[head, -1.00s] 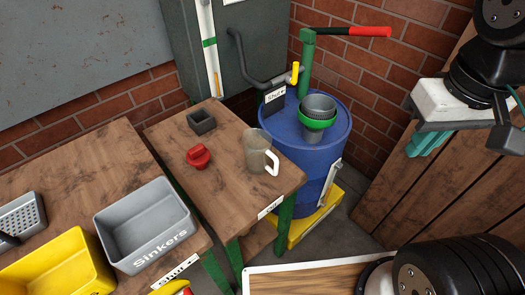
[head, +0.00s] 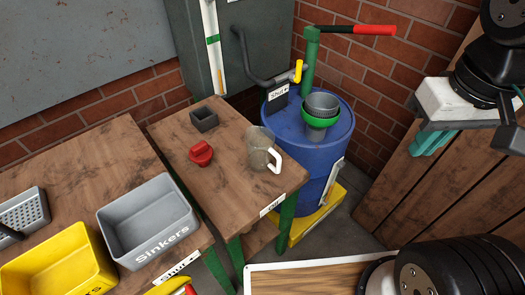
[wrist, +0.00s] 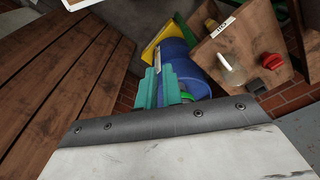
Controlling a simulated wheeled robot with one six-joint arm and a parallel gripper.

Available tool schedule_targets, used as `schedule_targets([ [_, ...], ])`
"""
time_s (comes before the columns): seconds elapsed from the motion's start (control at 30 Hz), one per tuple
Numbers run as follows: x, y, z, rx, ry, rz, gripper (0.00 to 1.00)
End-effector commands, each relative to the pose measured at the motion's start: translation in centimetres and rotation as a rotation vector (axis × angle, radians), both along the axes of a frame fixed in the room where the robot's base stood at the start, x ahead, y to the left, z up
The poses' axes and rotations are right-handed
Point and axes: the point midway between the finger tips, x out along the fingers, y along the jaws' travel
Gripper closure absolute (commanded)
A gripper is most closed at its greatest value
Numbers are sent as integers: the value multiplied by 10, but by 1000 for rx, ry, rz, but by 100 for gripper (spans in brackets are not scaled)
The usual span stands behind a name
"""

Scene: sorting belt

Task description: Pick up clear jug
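The clear jug (head: 259,151) stands upright on the small wooden table, with its white handle to the right. It also shows in the wrist view (wrist: 232,72), upper right. My gripper (head: 431,141) has teal fingers and hangs at the right in the head view, well apart from the jug, beyond the blue drum. In the wrist view its teal fingers (wrist: 160,87) show close together with nothing seen between them. I cannot tell whether they are fully shut.
A red lidded piece (head: 201,154) and a dark square block (head: 204,120) share the jug's table. A blue drum (head: 290,145) with a green-rimmed funnel (head: 320,122) and pump handle stands right of it. A grey Sinkers bin (head: 150,222) and yellow bin (head: 60,268) sit left.

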Motion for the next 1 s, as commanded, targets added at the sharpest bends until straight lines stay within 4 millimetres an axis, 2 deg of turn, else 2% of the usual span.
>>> schedule_targets([
  [0.13, 0, 0, 0, 0, 0, 0, 92],
  [0.17, 0, 0, 0, 0, 0, 0, 87],
  [0.33, 3, 8, -8, -1, 40, 40, 39],
  [0.37, 5, 10, -11, -1, 61, 54, 34],
  [0.47, 16, 23, -23, -8, 138, 112, 34],
  [0.67, 58, 61, -55, -30, 242, 112, 34],
  [0.87, 102, 110, -102, -62, 277, -62, 34],
  [1.0, 129, 146, -139, -76, 262, -248, 34],
])
